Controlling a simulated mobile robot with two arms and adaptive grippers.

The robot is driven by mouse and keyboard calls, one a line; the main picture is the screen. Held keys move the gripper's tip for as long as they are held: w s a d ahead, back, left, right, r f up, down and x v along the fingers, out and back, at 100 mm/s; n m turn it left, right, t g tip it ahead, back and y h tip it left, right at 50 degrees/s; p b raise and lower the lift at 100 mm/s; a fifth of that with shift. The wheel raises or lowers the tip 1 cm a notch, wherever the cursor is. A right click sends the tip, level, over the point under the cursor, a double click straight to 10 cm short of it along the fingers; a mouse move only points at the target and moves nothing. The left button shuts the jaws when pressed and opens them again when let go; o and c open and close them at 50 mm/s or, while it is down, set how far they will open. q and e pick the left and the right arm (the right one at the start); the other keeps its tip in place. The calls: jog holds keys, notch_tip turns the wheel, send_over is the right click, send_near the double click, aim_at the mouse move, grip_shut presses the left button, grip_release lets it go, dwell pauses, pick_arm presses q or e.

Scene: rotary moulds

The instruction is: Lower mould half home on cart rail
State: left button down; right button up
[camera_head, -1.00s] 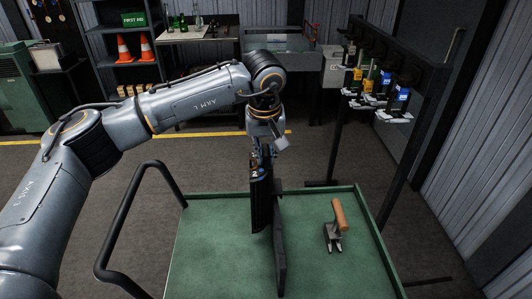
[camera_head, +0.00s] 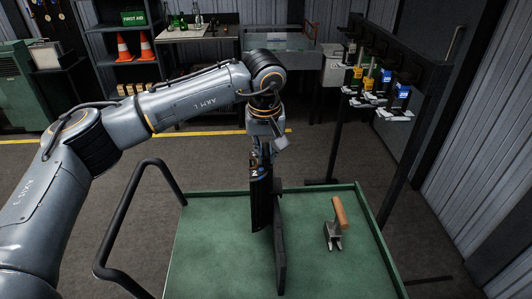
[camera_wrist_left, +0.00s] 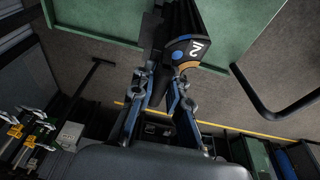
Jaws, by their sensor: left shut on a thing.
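The mould half (camera_head: 261,206) is a tall dark piece with a blue and orange top marked 2. It is upright above the green cart (camera_head: 215,240), close against the left side of the dark upright rail (camera_head: 280,245). I cannot tell whether its lower end is seated or touching. My left gripper (camera_head: 260,152) comes down from above and is shut on its top. In the left wrist view the fingers (camera_wrist_left: 164,88) reach the marked end of the mould half (camera_wrist_left: 184,45). My right gripper is not in view.
A tool with a wooden handle (camera_head: 340,212) lies on the cart right of the rail. A black cart handle (camera_head: 150,190) curves at the left. A dark rack with several coloured clamps (camera_head: 380,85) stands at the right. The cart top left of the rail is clear.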

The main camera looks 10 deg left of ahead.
pick_arm(q)
jog(key=shift+w+f+b, duration=0.1)
jog(key=shift+f+b, duration=0.35)
jog(key=shift+b, duration=0.15)
dwell(0.9)
jog(key=c, duration=1.3)
grip_release()
jog(key=shift+o, duration=0.4)
jog(key=shift+s+d, duration=0.1)
jog(key=shift+s, duration=0.15)
jog(key=shift+f, duration=0.4)
jog(key=shift+r, duration=0.45)
notch_tip(320, 180, up, 12)
jog(key=s, duration=0.2)
jog(key=shift+s+d+f, duration=0.15)
jog(key=shift+s+f, duration=0.05)
